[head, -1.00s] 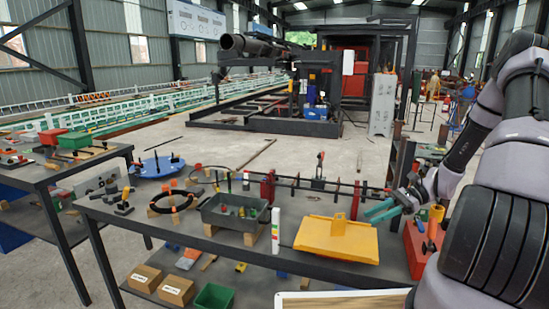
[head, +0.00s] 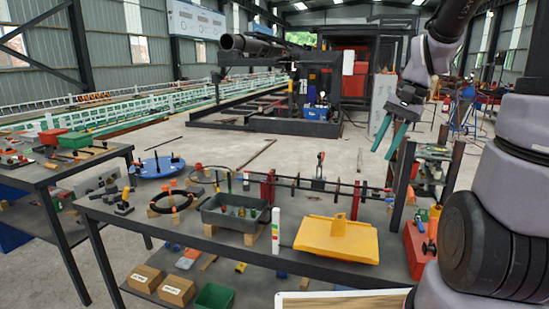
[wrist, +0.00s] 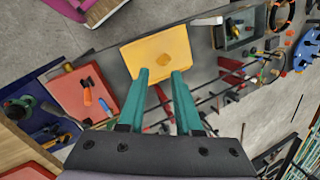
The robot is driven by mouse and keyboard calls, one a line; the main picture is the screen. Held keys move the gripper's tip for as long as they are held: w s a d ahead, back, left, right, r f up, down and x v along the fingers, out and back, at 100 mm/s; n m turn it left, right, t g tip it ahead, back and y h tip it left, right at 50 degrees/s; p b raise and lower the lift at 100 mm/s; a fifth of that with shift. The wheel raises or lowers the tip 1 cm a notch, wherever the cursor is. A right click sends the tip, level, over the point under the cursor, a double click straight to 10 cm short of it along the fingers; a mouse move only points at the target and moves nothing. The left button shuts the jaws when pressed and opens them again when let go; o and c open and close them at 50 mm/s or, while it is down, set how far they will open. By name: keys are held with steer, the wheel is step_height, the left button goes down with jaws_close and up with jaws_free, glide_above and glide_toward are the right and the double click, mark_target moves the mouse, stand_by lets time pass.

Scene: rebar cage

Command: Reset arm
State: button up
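My gripper (head: 388,139) is raised in the air at the right of the head view, above the right end of the workbench. Its two teal fingers point down and stand apart with nothing between them. In the wrist view the open fingers (wrist: 161,76) hang over the bench, with the yellow tray-like piece (wrist: 158,51) below and beyond their tips. The same yellow piece (head: 338,240) lies on the bench in the head view, clear of the gripper.
The workbench (head: 215,243) holds a grey bin (head: 232,222), a black ring (head: 173,203) and a long bar on red supports (head: 268,187). A red case (head: 418,250) stands at its right. A second table (head: 50,172) is at left. Open floor lies behind.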

steer(key=s+a+r+n+t+h, duration=0.1)
steer(key=s+a+r+n+t, duration=0.1)
steer(key=s+r+t, duration=0.4)
steer(key=s+r+n, duration=0.1)
steer(key=s+r, duration=0.3)
steer(key=r, duration=0.2)
steer(key=shift+a+n, duration=0.15)
steer(key=shift+n, duration=0.25)
steer(key=shift+r, duration=0.1)
